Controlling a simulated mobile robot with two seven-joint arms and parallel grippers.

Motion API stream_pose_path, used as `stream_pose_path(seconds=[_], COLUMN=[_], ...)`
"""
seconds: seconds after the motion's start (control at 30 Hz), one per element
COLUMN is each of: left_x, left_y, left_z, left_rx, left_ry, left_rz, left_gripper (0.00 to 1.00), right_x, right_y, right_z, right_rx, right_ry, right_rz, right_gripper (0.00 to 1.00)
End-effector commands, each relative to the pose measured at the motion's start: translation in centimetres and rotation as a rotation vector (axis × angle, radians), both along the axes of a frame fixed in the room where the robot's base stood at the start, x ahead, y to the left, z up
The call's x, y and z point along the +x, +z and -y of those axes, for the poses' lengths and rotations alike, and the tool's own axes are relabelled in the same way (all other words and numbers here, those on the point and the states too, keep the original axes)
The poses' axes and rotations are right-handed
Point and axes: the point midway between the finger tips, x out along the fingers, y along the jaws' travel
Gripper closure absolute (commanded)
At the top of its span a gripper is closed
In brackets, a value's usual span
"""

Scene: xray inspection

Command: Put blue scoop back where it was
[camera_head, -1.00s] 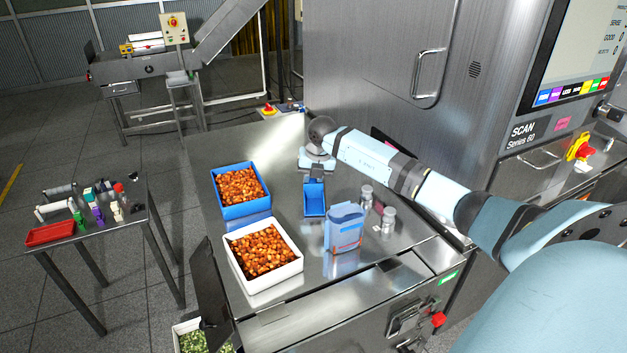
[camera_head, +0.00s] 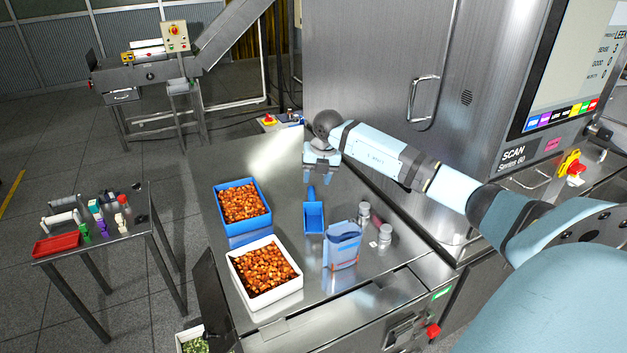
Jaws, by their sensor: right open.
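The blue scoop (camera_head: 313,217) lies on the steel table, its handle pointing away from me and its pan towards me. It sits right of the blue bin and behind the blue-grey container. My right gripper (camera_head: 311,176) is open, just beyond the scoop's handle end and apart from it as far as I can see. Its fingertips are small in the picture. My left gripper is not in view.
A blue bin (camera_head: 268,219) and a white bin (camera_head: 262,301), both full of orange-brown pieces, stand left of the scoop. A blue-grey container (camera_head: 343,246) and metal cylinders (camera_head: 385,236) stand to the right. The steel machine (camera_head: 375,60) rises behind.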

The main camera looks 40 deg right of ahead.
Motion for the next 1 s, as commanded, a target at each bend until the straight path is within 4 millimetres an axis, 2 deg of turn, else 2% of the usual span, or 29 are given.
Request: stream_pose_path(seconds=[0.03, 0.27, 1.0], left_x=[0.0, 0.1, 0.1], left_y=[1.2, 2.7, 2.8], left_z=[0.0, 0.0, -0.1], left_rx=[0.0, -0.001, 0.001], left_ry=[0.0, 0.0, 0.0], left_rz=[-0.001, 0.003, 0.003], left_gripper=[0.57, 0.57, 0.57], right_x=[-0.2, -0.7, -0.8], right_y=[1.6, 3.8, 3.9], right_z=[0.1, 0.2, 0.1], right_rx=[-0.002, -0.001, 0.001], right_ry=[0.001, 0.0, 0.0], right_rz=[0.0, -0.001, 0.0], right_gripper=[0.53, 0.53, 0.53])
